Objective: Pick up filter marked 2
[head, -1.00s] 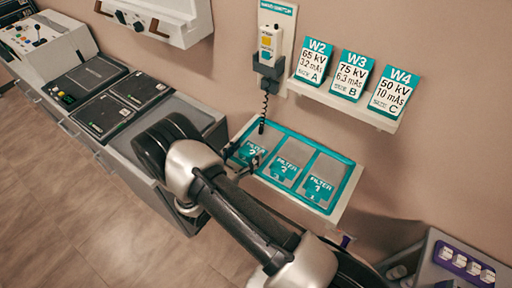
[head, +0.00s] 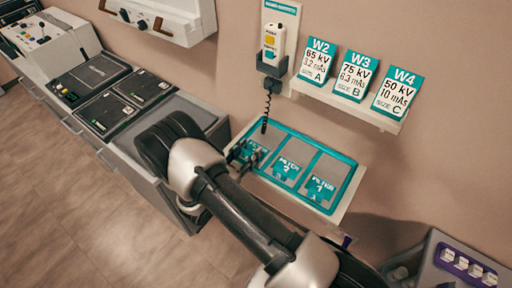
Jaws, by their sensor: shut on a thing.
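A teal-rimmed tray (head: 343,193) with three compartments juts from the wall and holds teal filters. The right filter (head: 319,187) appears marked 1. The middle filter (head: 287,169) has a digit too small to read surely. My gripper (head: 249,157) is over the left compartment, shut on the left filter (head: 255,147). The dark fingers partly cover this filter, and its number is hidden or unreadable. I cannot tell whether it is lifted clear of the tray floor.
A shelf above holds cards W2 (head: 316,61), W3 (head: 355,76) and W4 (head: 397,92). A handset (head: 281,38) hangs with a coiled cord beside the tray's back left. A counter with dark panels (head: 98,113) is left; a grey cart (head: 440,262) is lower right.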

